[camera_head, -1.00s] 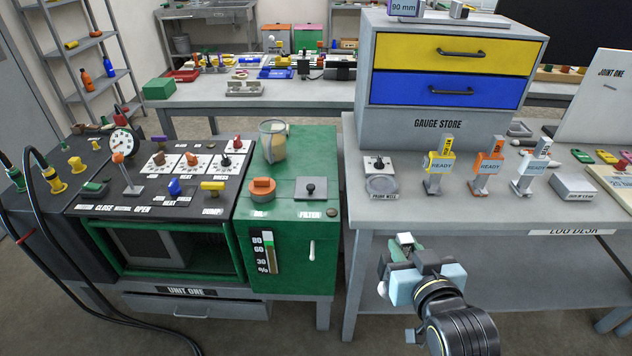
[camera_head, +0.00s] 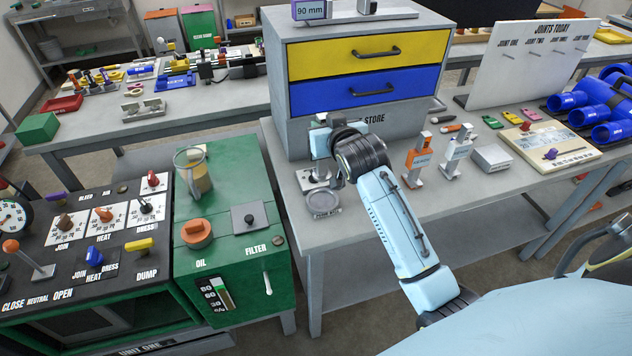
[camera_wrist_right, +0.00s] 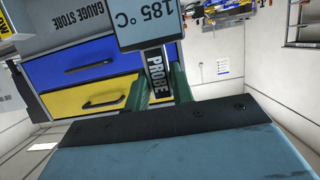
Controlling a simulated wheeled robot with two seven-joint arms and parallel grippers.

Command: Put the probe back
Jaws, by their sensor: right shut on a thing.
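My right gripper (camera_head: 322,138) is above the left end of the grey desk, in front of the gauge store. In the right wrist view, its green fingers (camera_wrist_right: 180,84) are shut on the probe (camera_wrist_right: 157,75), a dark stem marked PROBE with a pale blue display reading 185 °C. The display appears upside down in that view. In the head view the probe is hard to separate from the gripper. Below the gripper, a round grey dish with a probe label (camera_head: 324,201) lies on the desk beside a small knobbed fixture (camera_head: 314,179). My left gripper is not in view.
The gauge store (camera_head: 370,85) stands close behind the gripper. The green machine (camera_head: 228,215) is to the left, across a narrow gap. The desk's front edge is partly clear.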

